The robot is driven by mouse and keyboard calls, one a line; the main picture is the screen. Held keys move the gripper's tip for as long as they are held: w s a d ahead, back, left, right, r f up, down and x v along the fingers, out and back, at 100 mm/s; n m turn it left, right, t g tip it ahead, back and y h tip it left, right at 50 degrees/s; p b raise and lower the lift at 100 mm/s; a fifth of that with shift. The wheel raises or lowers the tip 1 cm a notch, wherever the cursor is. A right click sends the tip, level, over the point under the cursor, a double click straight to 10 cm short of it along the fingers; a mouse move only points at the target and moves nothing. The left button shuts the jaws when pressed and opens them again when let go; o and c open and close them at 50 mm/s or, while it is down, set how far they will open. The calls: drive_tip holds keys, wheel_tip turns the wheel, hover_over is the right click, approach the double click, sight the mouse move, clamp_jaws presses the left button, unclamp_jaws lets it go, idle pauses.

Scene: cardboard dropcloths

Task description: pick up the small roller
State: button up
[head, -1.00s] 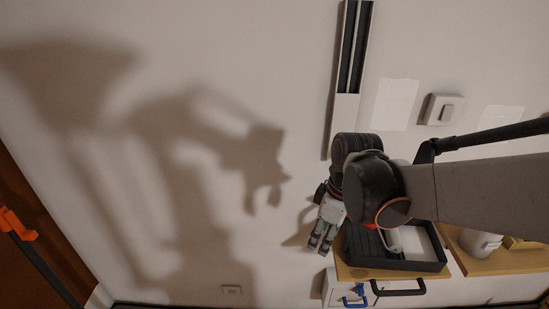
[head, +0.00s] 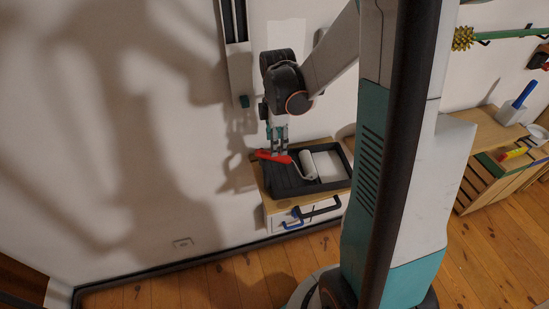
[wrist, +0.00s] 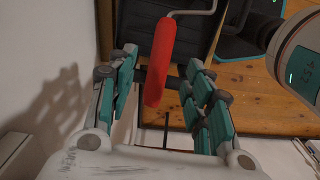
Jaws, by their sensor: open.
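The small roller has a red handle (head: 273,156) and a pale roller head (head: 308,165). It lies in a black paint tray (head: 330,184), its handle at the tray's far left side. My gripper (head: 279,150) points down over the red handle in the head view. In the wrist view my gripper (wrist: 161,68) is open, with the red handle (wrist: 158,65) showing between its teal-padded fingers. I cannot tell exactly how deep the handle sits between them. The roller's wire frame (wrist: 192,12) runs off the top; the roller head is outside the wrist view.
The tray rests on a wood-topped cabinet (head: 262,186) against the wall. A dark handle (head: 320,212) and a blue handle (head: 292,224) are on its front. Another wooden shelf (head: 483,128) stands to the right, with a blue-handled tool (head: 522,95). Open wooden floor lies in front.

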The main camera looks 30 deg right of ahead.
wheel_tip(320, 180, down, 8)
drive_tip(key=b, duration=0.2)
drive_tip(key=shift+w+a+r+b, duration=0.1)
drive_tip(key=shift+r+b, duration=0.15)
drive_tip(key=shift+b, duration=0.05)
drive_tip(key=shift+r, duration=0.1)
clamp_jaws()
